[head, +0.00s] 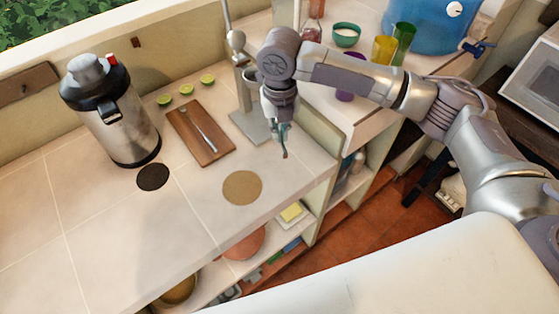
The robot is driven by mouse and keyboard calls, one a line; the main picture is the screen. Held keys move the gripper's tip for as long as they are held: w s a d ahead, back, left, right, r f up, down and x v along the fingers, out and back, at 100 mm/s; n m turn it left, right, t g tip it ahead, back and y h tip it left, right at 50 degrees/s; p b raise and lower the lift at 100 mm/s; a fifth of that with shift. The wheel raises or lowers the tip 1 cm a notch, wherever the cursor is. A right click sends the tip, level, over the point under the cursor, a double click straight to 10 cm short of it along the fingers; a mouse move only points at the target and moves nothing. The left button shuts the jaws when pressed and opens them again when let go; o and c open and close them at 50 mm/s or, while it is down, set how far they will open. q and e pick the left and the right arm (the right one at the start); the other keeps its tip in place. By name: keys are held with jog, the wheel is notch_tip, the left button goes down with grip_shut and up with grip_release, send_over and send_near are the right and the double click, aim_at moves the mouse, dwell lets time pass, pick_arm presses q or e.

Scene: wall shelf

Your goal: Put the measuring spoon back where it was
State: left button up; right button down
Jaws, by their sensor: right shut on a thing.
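My right gripper (279,128) hangs fingers-down over the right part of the tiled counter (205,235), in front of the grey stand. It is shut on a small slim thing, which I take to be the measuring spoon (285,154). Only a little of it shows below the fingers, and its shape is too small to make out. I cannot tell whether its tip touches the counter. My left gripper is not in view.
A wooden board (215,152) bears a slim silvery utensil (200,126). Lime halves (186,89), a steel flask (118,118), a dark disc (153,177), a cork disc (242,188) and a grey stand (250,126) are nearby. The counter's front left is clear.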

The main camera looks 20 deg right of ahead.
aim_at(280, 164)
notch_tip(280, 164, down, 10)
jog(key=shift+r+p, duration=0.15)
jog(key=shift+p, duration=1)
jog(key=shift+f, duration=0.25)
jog(key=c, duration=1.3)
grip_release()
jog(key=shift+r, duration=0.15)
notch_tip(280, 164, up, 12)
jog(key=b, duration=0.3)
jog(key=shift+s+a, duration=0.1)
